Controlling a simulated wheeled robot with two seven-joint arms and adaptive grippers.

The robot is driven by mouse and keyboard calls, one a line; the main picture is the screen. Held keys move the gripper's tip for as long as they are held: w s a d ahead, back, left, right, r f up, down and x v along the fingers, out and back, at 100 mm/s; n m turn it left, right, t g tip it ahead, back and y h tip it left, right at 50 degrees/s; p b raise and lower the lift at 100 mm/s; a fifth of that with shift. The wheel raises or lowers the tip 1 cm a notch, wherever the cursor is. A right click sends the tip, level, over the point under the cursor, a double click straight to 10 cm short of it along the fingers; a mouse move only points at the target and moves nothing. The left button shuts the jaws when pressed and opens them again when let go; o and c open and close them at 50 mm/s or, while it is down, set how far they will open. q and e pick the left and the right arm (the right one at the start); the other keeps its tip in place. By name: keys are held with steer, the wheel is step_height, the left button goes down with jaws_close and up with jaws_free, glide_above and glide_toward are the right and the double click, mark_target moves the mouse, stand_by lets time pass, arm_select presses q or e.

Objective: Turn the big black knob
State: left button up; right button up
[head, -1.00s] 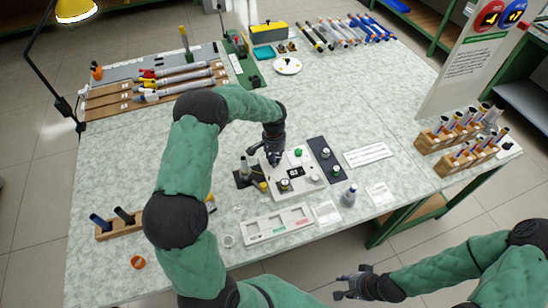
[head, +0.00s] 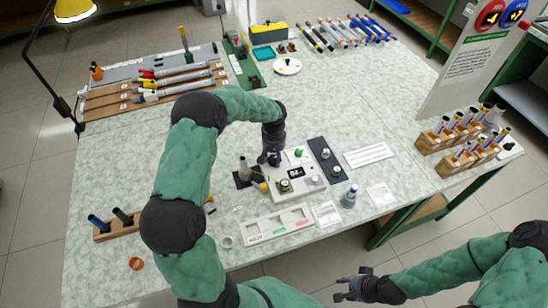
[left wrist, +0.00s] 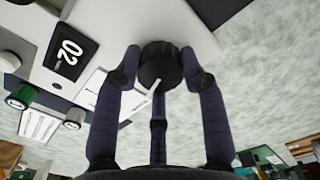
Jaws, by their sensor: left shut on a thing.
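The big black knob (left wrist: 158,62) shows in the left wrist view, with a pale pointer line, on a white control panel (left wrist: 120,22). My left gripper (left wrist: 160,75) is shut on the knob, with fingers on both sides of it. In the head view my left gripper (head: 270,158) is over the upper left corner of the panel (head: 309,188) and hides the knob. My right gripper (head: 347,288) is empty and open, off the table's front edge.
A dark strip with small knobs (head: 322,150) lies right of the panel. A white tray (head: 277,224) lies in front.

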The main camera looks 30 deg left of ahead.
mark_target(274, 158)
arm_select(q)
steer(key=shift+r, duration=0.1)
steer(key=o, duration=1.1)
steer(key=shift+o, duration=0.2)
step_height(274, 158, up, 12)
stand_by(0.3)
